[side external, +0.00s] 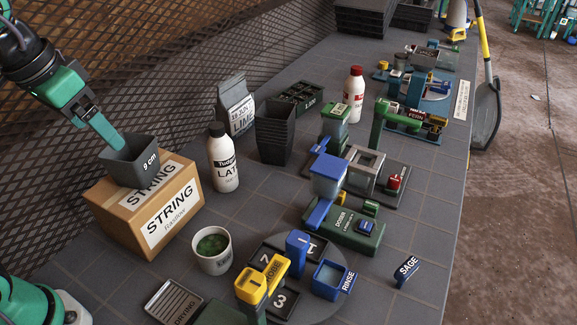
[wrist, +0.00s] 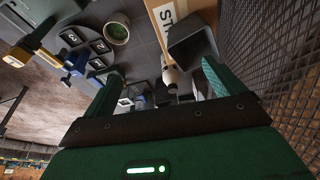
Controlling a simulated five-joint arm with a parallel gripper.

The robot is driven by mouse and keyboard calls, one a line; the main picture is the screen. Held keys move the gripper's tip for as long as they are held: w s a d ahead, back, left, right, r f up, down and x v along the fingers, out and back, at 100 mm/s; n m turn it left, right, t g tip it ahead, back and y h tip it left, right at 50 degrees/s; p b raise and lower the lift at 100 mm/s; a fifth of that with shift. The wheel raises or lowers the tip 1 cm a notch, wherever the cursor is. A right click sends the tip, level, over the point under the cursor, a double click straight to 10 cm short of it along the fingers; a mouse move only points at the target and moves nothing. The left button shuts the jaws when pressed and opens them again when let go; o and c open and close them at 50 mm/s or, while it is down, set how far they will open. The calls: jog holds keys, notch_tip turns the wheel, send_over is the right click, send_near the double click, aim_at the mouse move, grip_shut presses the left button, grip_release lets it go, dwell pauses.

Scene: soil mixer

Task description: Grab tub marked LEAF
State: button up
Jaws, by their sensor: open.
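A white tub (side external: 212,250) with green contents stands on the bench in front of the cardboard box in the side view; the print on its face is too small to read. No LEAF marking is legible elsewhere. The same tub (wrist: 117,33) shows at the upper left of the wrist view. My gripper (side external: 115,140) points down over the box, at the rim of a dark pot, up and left of the tub. In the wrist view its two fingers (wrist: 158,85) are wide apart with nothing gripped. I cannot tell whether a finger touches the pot.
The dark "9 cm" pot (side external: 137,163) sits on the STRING box (side external: 165,215). A white bottle (side external: 223,165) stands between the box and stacked black pots (side external: 275,130). A turntable (side external: 335,300) with blue and yellow pieces lies right of the tub. A mesh wall runs behind.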

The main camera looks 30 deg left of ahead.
jog(key=w+d+m+g, duration=0.1)
jog(key=w+d+g, duration=0.25)
jog(key=d, duration=0.25)
jog(key=m+g+y, duration=0.2)
jog(key=g, duration=0.1)
send_over(213, 250)
jog(key=d, duration=0.3)
notch_tip(213, 250, down, 23)
jog(key=shift+x, duration=3.7)
jog(key=c, duration=1.2)
jog(key=shift+o, duration=0.2)
jog(key=shift+r, duration=0.15)
